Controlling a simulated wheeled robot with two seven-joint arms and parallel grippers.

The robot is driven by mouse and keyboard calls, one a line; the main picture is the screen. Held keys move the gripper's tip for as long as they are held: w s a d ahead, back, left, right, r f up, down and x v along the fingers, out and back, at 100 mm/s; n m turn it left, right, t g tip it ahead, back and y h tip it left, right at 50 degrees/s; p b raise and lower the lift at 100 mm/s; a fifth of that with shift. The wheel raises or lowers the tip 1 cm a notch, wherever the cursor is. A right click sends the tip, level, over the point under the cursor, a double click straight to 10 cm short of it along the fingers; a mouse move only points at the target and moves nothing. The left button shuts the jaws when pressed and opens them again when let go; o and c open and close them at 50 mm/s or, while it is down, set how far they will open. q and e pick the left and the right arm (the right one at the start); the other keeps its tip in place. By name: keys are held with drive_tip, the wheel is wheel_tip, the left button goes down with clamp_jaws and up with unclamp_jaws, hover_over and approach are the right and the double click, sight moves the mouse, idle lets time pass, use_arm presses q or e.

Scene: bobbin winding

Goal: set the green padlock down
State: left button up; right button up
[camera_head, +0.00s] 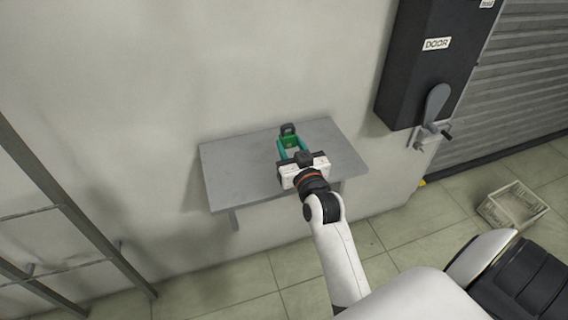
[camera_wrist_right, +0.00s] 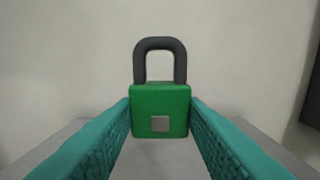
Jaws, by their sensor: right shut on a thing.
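The green padlock (camera_head: 289,138) is at my right gripper (camera_head: 293,147), over the grey wall shelf in the head view. In the right wrist view the padlock (camera_wrist_right: 160,110) has a green body with a small grey square and a dark shackle pointing up. It stands upright between the teal fingers of my right gripper (camera_wrist_right: 160,118), which are shut on its sides. I cannot tell whether its underside touches the shelf. My left gripper is not in view.
The grey shelf (camera_head: 235,178) is fixed to the wall and has free room left and right of the gripper. A dark box labelled DOOR (camera_head: 420,70) with a grey lever (camera_head: 434,105) hangs at right. A pale crate (camera_head: 513,207) sits on the floor. A metal rack (camera_head: 75,215) stands at left.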

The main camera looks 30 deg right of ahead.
wheel_tip(320, 180, down, 8)
drive_tip(key=shift+a+f+b, duration=0.1)
drive_tip(key=shift+f+b, duration=0.1)
drive_tip(key=shift+b, duration=0.3)
drive_tip(key=shift+s, duration=0.1)
drive_tip(key=o, duration=1.1)
drive_tip(key=shift+f, duration=0.15)
drive_tip(key=shift+s, duration=0.1)
drive_tip(key=v, duration=1.2)
